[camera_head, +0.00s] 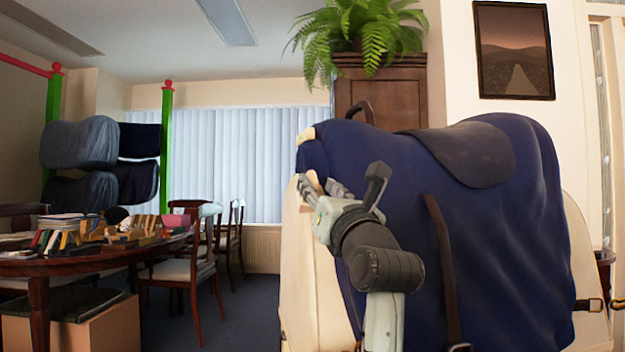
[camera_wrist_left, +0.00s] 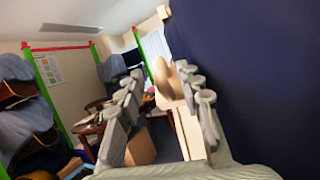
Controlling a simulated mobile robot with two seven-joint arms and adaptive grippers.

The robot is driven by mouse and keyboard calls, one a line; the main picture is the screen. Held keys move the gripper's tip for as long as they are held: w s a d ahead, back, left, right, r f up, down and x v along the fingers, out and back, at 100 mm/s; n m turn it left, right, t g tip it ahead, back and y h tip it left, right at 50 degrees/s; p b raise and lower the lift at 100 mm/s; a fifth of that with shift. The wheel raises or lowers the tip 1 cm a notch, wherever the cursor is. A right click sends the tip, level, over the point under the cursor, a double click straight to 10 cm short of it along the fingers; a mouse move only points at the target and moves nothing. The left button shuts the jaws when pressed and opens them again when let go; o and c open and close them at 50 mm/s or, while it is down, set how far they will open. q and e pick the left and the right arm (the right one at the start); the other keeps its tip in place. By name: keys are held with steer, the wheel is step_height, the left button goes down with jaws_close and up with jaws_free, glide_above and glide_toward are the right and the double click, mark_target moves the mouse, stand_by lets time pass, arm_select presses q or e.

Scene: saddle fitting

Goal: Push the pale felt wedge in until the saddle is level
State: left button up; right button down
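A saddle with a dark pad (camera_head: 470,153) and a navy cloth (camera_head: 500,235) sits over a cream form (camera_head: 308,265). A small pale piece (camera_head: 306,135), possibly the felt wedge, shows at the cloth's upper left edge. My left gripper (camera_head: 318,188) is at the cloth's left edge, below that piece. In the left wrist view its fingers (camera_wrist_left: 160,85) are spread apart. A rounded tan piece (camera_wrist_left: 162,76) and a cream panel (camera_wrist_left: 186,128) show between them; I see no clear grip on either. The navy cloth (camera_wrist_left: 250,70) is close on the right. My right gripper is not in view.
A wooden table (camera_head: 75,262) with books and small blocks stands at the left, with chairs (camera_head: 185,270) beside it. A green-posted rack (camera_head: 166,150) holds covered saddles. A cabinet (camera_head: 385,92) with a fern is behind. Open floor lies left of the form.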

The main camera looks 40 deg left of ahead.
mark_target(316, 182)
arm_select(q)
steer(key=shift+x, duration=2.2)
steer(key=shift+c, duration=0.6)
jaws_close()
